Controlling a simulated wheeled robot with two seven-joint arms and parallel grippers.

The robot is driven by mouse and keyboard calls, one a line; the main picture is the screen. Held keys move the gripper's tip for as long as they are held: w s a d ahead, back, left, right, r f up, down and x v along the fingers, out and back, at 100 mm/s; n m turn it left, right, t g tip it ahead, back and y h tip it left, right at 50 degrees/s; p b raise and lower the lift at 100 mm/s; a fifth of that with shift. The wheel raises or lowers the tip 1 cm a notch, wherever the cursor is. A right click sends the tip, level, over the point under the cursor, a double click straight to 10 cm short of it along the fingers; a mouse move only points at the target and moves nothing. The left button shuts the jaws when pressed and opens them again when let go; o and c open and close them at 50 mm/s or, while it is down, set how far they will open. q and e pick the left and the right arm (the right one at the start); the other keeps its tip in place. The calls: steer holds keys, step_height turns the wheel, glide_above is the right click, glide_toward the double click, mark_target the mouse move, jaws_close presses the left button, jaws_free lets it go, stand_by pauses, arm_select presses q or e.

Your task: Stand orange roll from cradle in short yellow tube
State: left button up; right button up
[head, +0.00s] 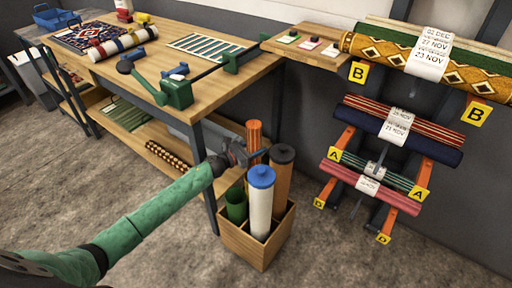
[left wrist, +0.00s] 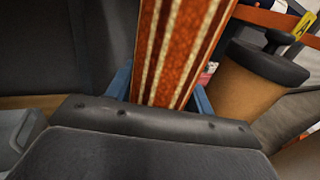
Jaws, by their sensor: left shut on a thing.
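My left gripper (head: 252,155) is shut on the orange roll (head: 254,133). The roll stands near upright in the jaws, with its top above them. In the left wrist view the roll (left wrist: 178,50) shows red and cream stripes between blue fingers. Its lower end is hidden behind my gripper and the tubes, so I cannot tell whether it is inside a tube. I cannot make out a short yellow tube; the back left of the wooden tube box (head: 249,246) is hidden. My right gripper is not in view.
The box holds a short green tube (head: 236,207), a white tube with a blue cap (head: 260,207) and a brown tube with a dark cap (head: 283,178). The workbench (head: 222,80) stands behind. Wall racks with rolls (head: 398,128) are at the right. The front floor is clear.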

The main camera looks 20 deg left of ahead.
arm_select(q)
steer(key=o, duration=1.5)
steer(key=shift+o, duration=0.2)
steer(key=shift+s+a+f, duration=0.1)
steer(key=shift+s+a, duration=0.15)
steer(key=shift+s, duration=0.1)
steer(key=b+v, duration=0.1)
steer(key=v, duration=0.6)
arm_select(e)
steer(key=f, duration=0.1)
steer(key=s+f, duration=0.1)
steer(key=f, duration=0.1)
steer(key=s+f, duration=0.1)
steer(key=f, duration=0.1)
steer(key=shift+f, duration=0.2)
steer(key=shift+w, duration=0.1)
